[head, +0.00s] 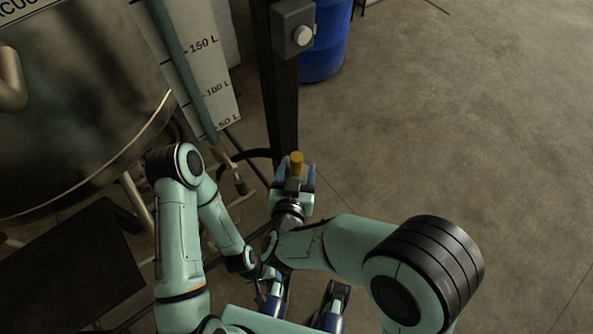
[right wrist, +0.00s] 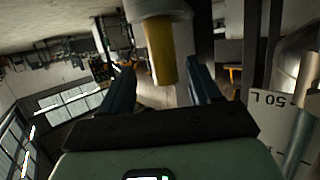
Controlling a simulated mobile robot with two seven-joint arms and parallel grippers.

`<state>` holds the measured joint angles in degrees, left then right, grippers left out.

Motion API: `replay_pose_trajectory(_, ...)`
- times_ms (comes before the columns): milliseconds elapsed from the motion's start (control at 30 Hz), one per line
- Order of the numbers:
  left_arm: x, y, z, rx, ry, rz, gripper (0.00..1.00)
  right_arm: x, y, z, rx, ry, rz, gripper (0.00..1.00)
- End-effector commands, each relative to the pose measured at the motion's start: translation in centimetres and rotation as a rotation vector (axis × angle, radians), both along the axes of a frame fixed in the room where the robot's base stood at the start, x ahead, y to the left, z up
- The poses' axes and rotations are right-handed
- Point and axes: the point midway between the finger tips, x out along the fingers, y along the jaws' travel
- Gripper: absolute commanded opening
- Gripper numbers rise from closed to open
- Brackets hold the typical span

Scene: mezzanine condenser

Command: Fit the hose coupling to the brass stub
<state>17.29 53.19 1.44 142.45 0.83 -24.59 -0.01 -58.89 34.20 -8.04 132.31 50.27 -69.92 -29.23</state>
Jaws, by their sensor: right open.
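My right gripper (head: 296,168) is open, one finger on each side of a brass-coloured cylinder (head: 296,158). In the right wrist view the brass cylinder (right wrist: 160,52) joins a wider pale round part (right wrist: 155,9). It shows between the blue fingers of the gripper (right wrist: 160,85), with gaps on both sides. I cannot tell whether this is the stub alone or with the coupling. A pale fitting (head: 241,186) hangs on a dark line left of the gripper; I cannot tell if it is the coupling. My left arm bends down at lower left; its gripper end is unclear near my right arm.
A dark post (head: 280,85) with a grey button box (head: 296,27) stands just beyond the gripper. A large metal tank (head: 70,110) and a litre scale (head: 200,65) fill the left. A blue drum (head: 325,45) stands behind. The floor at right is clear.

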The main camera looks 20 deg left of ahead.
Motion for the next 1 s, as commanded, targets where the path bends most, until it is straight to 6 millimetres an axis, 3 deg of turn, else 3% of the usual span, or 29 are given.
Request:
replay_pose_trajectory(400, 0.2, 0.0, -0.6, 0.001, -0.008, 0.002, 0.43, 4.7, 1.0, -1.1, 0.001, 0.0, -0.003, 0.63)
replay_pose_trajectory(700, 0.3, 0.0, -0.6, 0.001, -0.009, 0.002, 0.43, 5.3, 1.1, -1.2, 0.001, 0.0, 0.001, 0.63)
replay_pose_trajectory(733, 0.3, 0.0, -0.6, 0.001, -0.009, 0.002, 0.43, 5.3, 1.1, -1.2, 0.001, 0.0, 0.001, 0.59)
replay_pose_trajectory(767, 0.3, 0.0, -0.6, 0.001, -0.009, 0.002, 0.43, 5.3, 1.1, -1.2, 0.001, 0.0, 0.001, 0.5)
replay_pose_trajectory(900, 0.3, 0.0, -0.6, 0.001, -0.009, 0.002, 0.43, 5.3, 1.2, -1.2, 0.001, 0.0, 0.001, 0.04)
replay_pose_trajectory(1000, 0.3, 0.0, -0.6, 0.001, -0.009, 0.002, 0.43, 5.3, 1.2, -1.2, 0.001, 0.0, 0.001, 0.0)
